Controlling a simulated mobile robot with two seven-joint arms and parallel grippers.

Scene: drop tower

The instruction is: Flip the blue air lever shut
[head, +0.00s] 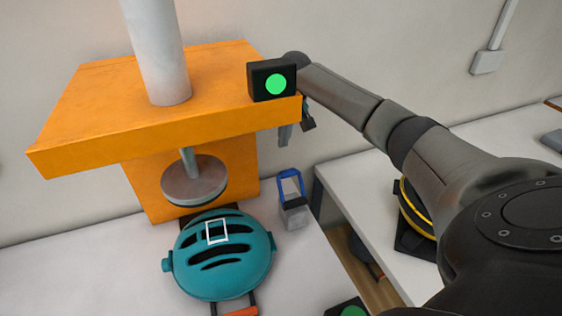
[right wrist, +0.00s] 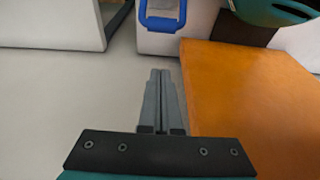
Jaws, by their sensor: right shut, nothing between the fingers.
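The blue air lever (head: 290,173) is a looped handle standing up from a small grey valve block (head: 295,217), right of the orange tower in the head view. The lever's loop also shows at the top of the right wrist view (right wrist: 146,18). My right gripper (head: 284,140) hangs above the lever and apart from it, beside the tower's top edge. Its fingers (right wrist: 160,72) are shut with nothing between them and point towards the lever's side. The upper part of this gripper is partly hidden behind the tower's top. My left gripper is in neither view.
The orange drop tower (head: 215,120) carries a black box with a green light (head: 272,80) close to my right arm. A round weight (head: 193,182) hangs above a teal helmet (head: 225,270). A gap separates the white bench from another surface at the right.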

